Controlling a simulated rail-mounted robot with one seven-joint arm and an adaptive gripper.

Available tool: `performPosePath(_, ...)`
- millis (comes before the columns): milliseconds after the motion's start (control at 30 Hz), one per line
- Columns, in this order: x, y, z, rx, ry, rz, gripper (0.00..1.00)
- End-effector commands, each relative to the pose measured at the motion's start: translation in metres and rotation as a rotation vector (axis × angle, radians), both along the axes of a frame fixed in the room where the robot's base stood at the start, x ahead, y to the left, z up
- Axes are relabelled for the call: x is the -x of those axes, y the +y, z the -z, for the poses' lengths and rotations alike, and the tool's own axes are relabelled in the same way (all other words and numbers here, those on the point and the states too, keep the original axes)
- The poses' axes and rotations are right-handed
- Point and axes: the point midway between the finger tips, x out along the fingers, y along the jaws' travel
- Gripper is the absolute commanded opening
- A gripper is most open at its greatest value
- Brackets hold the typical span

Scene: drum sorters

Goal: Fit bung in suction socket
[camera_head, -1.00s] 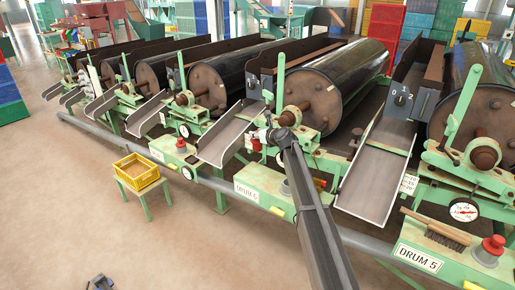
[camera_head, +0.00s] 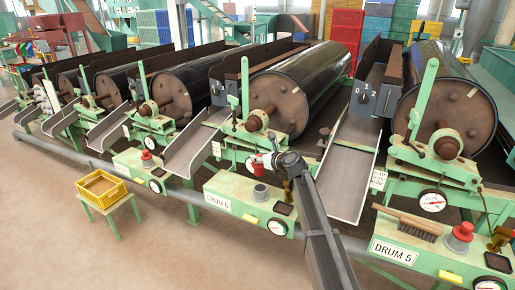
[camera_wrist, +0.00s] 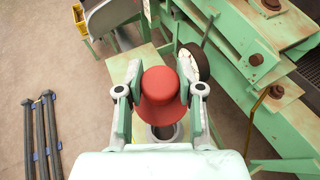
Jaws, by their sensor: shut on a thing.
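The red bung (camera_wrist: 160,92) is held between the two fingers of my gripper (camera_wrist: 161,98) in the wrist view. In the head view the bung (camera_head: 258,169) hangs at the end of my arm above the DRUM 6 panel. The suction socket (camera_head: 260,193) is a dark, open-topped cylinder standing on that panel, just below the bung. In the wrist view its dark opening (camera_wrist: 163,132) shows past the bung's lower edge and is partly hidden by my gripper. The bung looks apart from the socket in the head view.
A dial gauge (camera_head: 277,227) and a dark square pad (camera_head: 284,209) sit right of the socket. Neighbouring sockets carry red bungs (camera_head: 462,232) (camera_head: 147,158). A brush (camera_head: 406,224) lies on the DRUM 5 panel. A metal chute (camera_head: 347,179) stands to the right. A yellow crate (camera_head: 102,188) stands left.

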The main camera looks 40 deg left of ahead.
Motion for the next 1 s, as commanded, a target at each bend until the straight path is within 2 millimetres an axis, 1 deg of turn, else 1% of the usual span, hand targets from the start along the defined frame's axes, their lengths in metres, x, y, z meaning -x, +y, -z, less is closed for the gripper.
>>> performPosePath(100, 0.005, -0.004, 0.004, -0.001, 0.001, -0.004, 0.00)
performPosePath(733, 0.004, -0.004, 0.002, 0.000, 0.000, -0.003, 0.00)
performPosePath(1000, 0.004, -0.004, 0.025, -0.001, 0.000, -0.003, 0.00)
